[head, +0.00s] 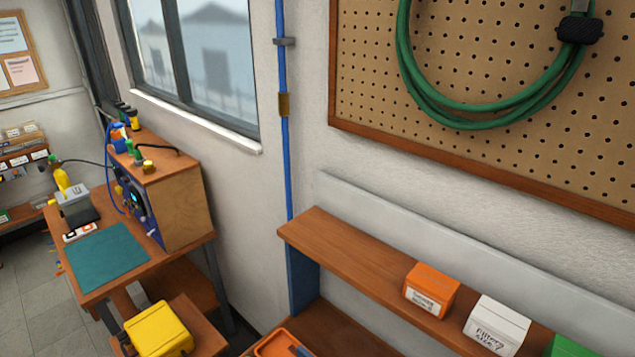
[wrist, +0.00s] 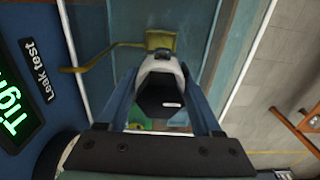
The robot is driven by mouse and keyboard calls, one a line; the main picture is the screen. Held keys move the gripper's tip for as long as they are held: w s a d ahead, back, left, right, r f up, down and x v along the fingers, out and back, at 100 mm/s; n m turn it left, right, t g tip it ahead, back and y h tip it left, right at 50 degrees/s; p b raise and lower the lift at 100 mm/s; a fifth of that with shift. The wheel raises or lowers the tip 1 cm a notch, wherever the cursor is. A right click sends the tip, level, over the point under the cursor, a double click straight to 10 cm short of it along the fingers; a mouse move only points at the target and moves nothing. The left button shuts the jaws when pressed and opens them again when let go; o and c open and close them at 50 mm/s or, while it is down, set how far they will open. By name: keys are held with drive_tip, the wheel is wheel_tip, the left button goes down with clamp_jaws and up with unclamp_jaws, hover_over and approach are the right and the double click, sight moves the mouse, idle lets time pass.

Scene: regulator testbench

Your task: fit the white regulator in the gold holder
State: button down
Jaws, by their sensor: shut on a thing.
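The white regulator (wrist: 160,68) sits between the two blue fingers of my gripper (wrist: 158,75) in the wrist view. It has a white body with a black, many-sided end facing the camera. My gripper is shut on it. The gold holder (wrist: 161,40) shows just beyond the regulator, with a thin gold arm reaching left toward the blue panel. The regulator hides part of the holder, and I cannot tell whether they touch. I cannot make out my gripper, the regulator or the holder in the head view.
The blue panel (wrist: 30,100) with a green-lit display is close on the left in the wrist view. In the head view, the bench with a teal mat (head: 107,257) is at left. A yellow box (head: 158,330) stands before it. A shelf with boxes is at right.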

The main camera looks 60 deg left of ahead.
drive_tip(key=shift+f+b, duration=1.15)
drive_tip(key=shift+f, duration=3.2)
idle(3.7)
